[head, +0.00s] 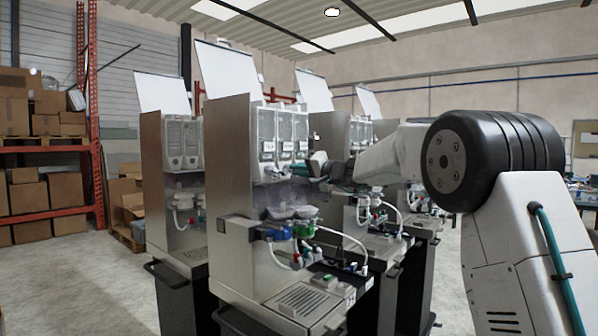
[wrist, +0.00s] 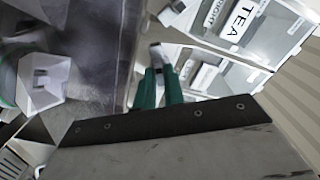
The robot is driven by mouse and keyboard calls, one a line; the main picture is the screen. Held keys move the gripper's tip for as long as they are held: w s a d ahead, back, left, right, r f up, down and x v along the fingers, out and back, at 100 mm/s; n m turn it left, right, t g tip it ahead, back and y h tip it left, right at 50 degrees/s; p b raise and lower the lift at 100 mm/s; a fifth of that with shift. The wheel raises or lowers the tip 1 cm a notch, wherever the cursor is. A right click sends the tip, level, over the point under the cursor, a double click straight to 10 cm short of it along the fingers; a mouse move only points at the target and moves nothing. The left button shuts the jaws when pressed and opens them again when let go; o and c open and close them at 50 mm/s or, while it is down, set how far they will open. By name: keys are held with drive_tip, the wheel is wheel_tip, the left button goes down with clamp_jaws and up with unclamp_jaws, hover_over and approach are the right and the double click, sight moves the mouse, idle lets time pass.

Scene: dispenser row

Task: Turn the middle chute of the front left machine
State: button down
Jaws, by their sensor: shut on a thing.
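The nearest machine (head: 236,180) stands left of centre in the head view, with clear labelled canisters (head: 283,130) in its upper part. My gripper (head: 318,170) reaches in from the right just below these canisters. In the wrist view its green fingers (wrist: 161,80) are closed on a small pale chute (wrist: 155,55) with a dark end. The canister marked TEA (wrist: 240,22) lies to the right of it. The held chute's exact turn angle is hard to tell.
A second machine (head: 152,190) stands to the left, and more stand behind on the right. White bowls (head: 292,212) and coloured valves with hoses sit below my gripper. Orange racking (head: 90,100) with boxes is at the far left. Floor is clear at the left.

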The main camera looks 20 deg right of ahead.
drive_tip(key=c, duration=1.5)
unclamp_jaws()
drive_tip(key=v, duration=0.7)
drive_tip(key=shift+s+d, duration=0.25)
drive_tip(key=shift+s, duration=0.05)
